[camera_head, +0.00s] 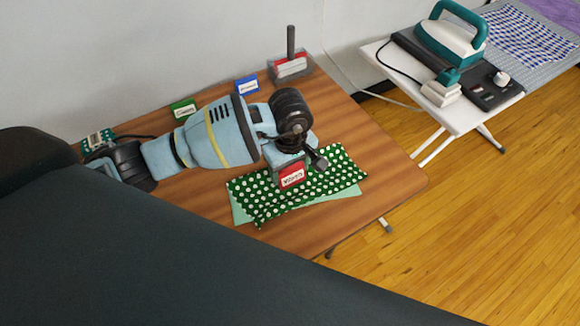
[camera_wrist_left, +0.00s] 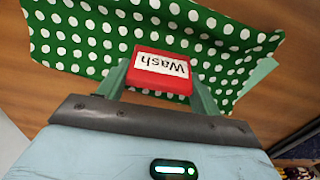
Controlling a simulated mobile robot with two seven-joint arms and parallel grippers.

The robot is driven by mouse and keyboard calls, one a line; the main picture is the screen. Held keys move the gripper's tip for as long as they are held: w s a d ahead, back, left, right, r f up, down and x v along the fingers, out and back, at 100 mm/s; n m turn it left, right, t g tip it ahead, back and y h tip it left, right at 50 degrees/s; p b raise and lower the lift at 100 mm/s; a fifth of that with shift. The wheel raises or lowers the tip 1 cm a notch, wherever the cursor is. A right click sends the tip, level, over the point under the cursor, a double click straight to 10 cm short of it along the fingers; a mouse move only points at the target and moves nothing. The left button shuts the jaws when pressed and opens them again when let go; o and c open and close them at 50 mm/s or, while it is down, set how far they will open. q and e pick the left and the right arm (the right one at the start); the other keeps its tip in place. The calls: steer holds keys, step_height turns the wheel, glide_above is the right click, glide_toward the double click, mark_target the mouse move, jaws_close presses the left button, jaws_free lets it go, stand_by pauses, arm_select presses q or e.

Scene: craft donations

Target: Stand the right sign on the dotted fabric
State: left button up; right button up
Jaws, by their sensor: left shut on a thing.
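The dotted fabric (camera_head: 335,170), green with white dots, lies on the wooden table over a pale green cloth (camera_head: 345,192). It also fills much of the left wrist view (camera_wrist_left: 90,40). My left gripper (camera_head: 290,168) is over the fabric, shut on a red sign (camera_head: 292,178) with a white label. In the left wrist view the sign (camera_wrist_left: 160,70) reads "Wash", upside down, between the two fingers. I cannot tell whether its lower edge touches the fabric. My right gripper is not in view.
A green sign (camera_head: 184,108) and a blue sign (camera_head: 247,86) stand along the table's back. A clear holder with a red front (camera_head: 291,67) and dark handle stands at the back corner. The table's right part (camera_head: 385,160) is bare. An ironing board with an iron (camera_head: 450,38) stands beyond.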

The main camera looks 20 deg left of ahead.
mark_target(290, 168)
arm_select(q)
steer(key=shift+f, duration=0.35)
steer(key=o, duration=1)
step_height(290, 168, up, 13)
steer(key=shift+f, duration=0.1)
steer(key=shift+s+f, duration=0.1)
stand_by(0.4)
